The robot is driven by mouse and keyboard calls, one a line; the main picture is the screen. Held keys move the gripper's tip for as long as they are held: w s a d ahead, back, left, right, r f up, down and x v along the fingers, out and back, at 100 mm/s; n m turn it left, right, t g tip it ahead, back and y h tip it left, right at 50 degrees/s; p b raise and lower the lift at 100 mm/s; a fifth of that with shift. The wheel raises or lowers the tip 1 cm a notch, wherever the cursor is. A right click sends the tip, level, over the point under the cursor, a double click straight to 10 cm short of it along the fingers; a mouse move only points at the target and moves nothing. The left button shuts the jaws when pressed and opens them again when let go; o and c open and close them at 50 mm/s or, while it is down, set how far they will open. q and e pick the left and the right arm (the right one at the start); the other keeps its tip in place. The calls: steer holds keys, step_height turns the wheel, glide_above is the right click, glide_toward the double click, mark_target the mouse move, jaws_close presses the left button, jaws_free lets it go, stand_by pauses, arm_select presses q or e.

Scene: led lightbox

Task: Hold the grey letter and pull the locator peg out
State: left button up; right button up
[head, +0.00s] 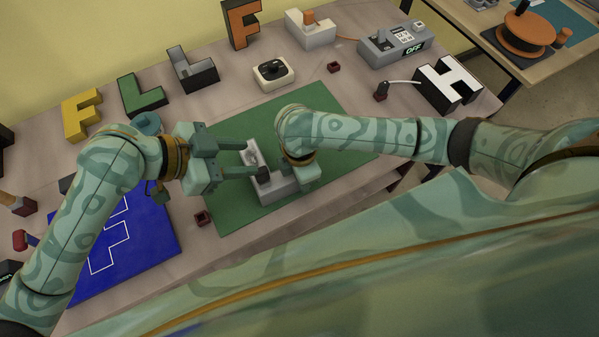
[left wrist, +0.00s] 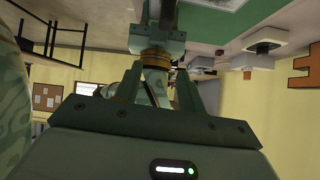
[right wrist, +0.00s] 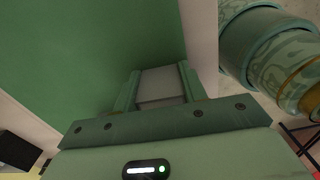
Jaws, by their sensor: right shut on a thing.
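The grey letter (head: 285,188) lies on the green mat (head: 338,118), partly hidden under my right arm. My right gripper (right wrist: 160,76) is shut on a grey block of this letter (right wrist: 160,92), which fills the space between its fingers. My left gripper (head: 250,157) is open just left of the letter, its two fingers apart and pointing right toward it. A light grey part of the letter shows between the left fingertips. I cannot make out the locator peg clearly; a small dark piece shows at the letter's left end by the lower left fingertip.
A blue board (head: 120,240) lies at left.

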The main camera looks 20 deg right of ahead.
mark_target(261, 170)
arm_select(q)
steer(key=shift+s+d+f+y, duration=0.1)
steer(key=shift+d+f+y, duration=0.15)
steer(key=shift+d+y, duration=0.6)
arm_select(e)
steer(key=shift+d, duration=0.2)
steer(key=shift+a, duration=0.2)
arm_select(q)
steer(key=shift+w+d+f+n+y, duration=0.1)
steer(key=shift+d+f+n+y, duration=0.25)
steer(key=shift+f, duration=1.1)
steer(key=shift+w+d+f+n+y, duration=0.1)
steer(key=shift+d+f+y, duration=0.25)
steer(key=shift+f, duration=1.1)
steer(key=shift+w+d+f+n+y, duration=0.1)
steer(key=shift+d+f+n+y, duration=0.25)
steer(key=shift+f, duration=1.1)
arm_select(e)
steer(key=shift+d, duration=0.1)
arm_select(q)
steer(key=shift+a, duration=0.1)
steer(key=shift+c, duration=0.3)
jaws_close()
